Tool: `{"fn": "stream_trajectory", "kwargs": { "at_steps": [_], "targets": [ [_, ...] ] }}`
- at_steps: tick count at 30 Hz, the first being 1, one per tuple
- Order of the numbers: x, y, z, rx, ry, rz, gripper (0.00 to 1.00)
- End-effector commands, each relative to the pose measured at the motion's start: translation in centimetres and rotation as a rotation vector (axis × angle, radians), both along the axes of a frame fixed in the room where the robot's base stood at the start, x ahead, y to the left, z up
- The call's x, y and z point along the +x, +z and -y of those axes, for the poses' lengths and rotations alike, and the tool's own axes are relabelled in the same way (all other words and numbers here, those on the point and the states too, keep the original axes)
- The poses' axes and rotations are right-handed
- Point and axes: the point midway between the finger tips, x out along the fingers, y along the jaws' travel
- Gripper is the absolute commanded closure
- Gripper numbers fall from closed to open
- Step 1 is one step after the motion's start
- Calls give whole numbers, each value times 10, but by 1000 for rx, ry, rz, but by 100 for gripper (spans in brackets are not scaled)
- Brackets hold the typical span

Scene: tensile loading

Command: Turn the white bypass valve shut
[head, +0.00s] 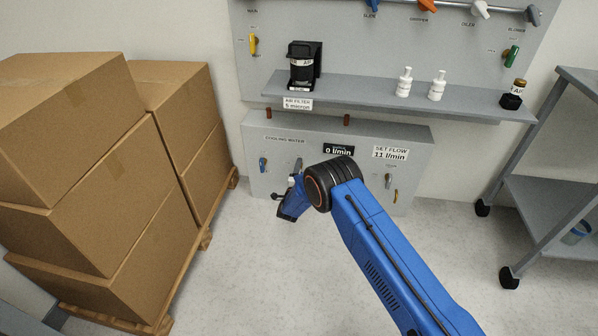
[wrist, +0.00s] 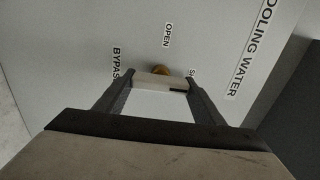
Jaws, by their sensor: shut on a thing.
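In the wrist view, the pale handle of the white bypass valve (wrist: 155,81) lies between the fingertips of my gripper (wrist: 158,86), with a brass stem (wrist: 162,70) just behind it. The jaws are shut on this handle. An OPEN label (wrist: 168,34) is beyond the stem, a BYPASS label (wrist: 116,63) is at left, and a label starting with S is partly hidden by the right finger. In the head view, my gripper (head: 283,211) is low in front of the cooling water panel (head: 330,140). The handle's exact angle is hard to tell.
Blue (head: 263,164) and grey (head: 388,181) valve handles sit on the same panel. A shelf (head: 360,92) with bottles juts out above. Stacked cartons (head: 90,180) stand at left and a grey cart (head: 555,200) at right. The floor between is clear.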

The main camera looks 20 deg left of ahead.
Motion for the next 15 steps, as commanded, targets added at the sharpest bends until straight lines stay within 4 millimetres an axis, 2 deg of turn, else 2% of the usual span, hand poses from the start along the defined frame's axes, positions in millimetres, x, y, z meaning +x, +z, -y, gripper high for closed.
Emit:
{"fn": "stream_trajectory", "kwargs": {
  "at_steps": [13,14,15],
  "targets": [
    [-1,-3,1,5,-1,-5,60],
    [-1,-3,1,5,-1,-5,33],
    [-1,-3,1,5,-1,-5,23]
  ]
}}
